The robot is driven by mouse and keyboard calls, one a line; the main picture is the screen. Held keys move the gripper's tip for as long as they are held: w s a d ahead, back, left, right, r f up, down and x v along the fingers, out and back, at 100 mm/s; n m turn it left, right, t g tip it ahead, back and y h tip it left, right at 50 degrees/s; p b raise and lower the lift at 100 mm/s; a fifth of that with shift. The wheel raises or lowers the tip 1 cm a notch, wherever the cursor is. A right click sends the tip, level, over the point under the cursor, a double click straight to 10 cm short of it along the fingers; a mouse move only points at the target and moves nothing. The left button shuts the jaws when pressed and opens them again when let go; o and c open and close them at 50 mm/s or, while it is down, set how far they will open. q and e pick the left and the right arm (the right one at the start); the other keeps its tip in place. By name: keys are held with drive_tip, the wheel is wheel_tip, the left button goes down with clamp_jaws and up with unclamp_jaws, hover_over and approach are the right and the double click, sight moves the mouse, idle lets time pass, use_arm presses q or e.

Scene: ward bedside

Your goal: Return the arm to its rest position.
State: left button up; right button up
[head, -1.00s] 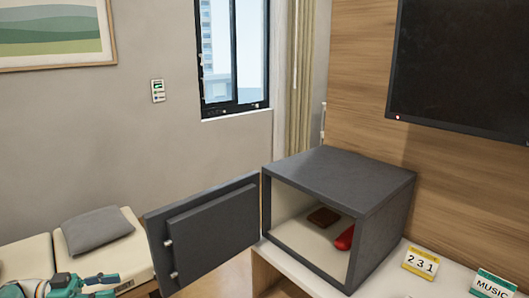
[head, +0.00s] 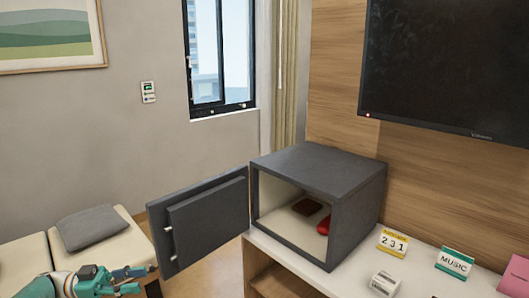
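My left arm comes in at the lower left corner. Its teal and grey gripper (head: 143,279) is low in the picture, in front of the cream seat. Its fingers look apart with nothing between them. It is left of and below the open safe door and does not appear to touch it. My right gripper is not in view.
A dark grey safe (head: 322,170) stands on a white-topped cabinet (head: 345,281), its door (head: 205,222) swung open to the left. A brown item (head: 307,207) and a red item (head: 323,227) lie inside. A grey cushion (head: 87,225) rests on the seat (head: 25,262). Cards (head: 455,262) stand right.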

use_arm(q)
drive_tip(key=w+d+r+n+t+h+p, duration=0.1)
drive_tip(key=w+d+n+t, duration=0.25)
drive_tip(key=d, duration=0.35)
drive_tip(key=w+d+r+n+t+h+p, duration=0.1)
drive_tip(key=w+d+r+n+t+p, duration=0.15)
drive_tip(key=d+n+t, duration=0.35)
drive_tip(key=w+d+f+n+t+y, duration=0.1)
drive_tip(key=d+f+n+y, duration=0.3)
drive_tip(key=f+n+y, duration=0.15)
drive_tip(key=d+f+n+t+y, duration=0.25)
drive_tip(key=f+n+y, duration=0.2)
drive_tip(key=f, duration=0.25)
drive_tip(key=s+d+f+n+g+y, duration=0.15)
drive_tip(key=s+f+g+y, duration=0.45)
drive_tip(key=s+f, duration=0.75)
drive_tip(key=s+f+m+g, duration=0.1)
drive_tip(key=s+f+g, duration=0.1)
drive_tip(key=s, duration=0.4)
drive_tip(key=s+f+g, duration=0.3)
drive_tip(key=s+g, duration=0.1)
drive_tip(key=s, duration=0.3)
drive_tip(key=s+f+m+g+y, duration=0.1)
drive_tip(key=s+f+g, duration=0.1)
drive_tip(key=s, duration=0.5)
drive_tip(key=shift+a+f+m+g+p, duration=0.25)
drive_tip(key=shift+a+m+g+p, duration=0.1)
drive_tip(key=shift+g+p, duration=0.15)
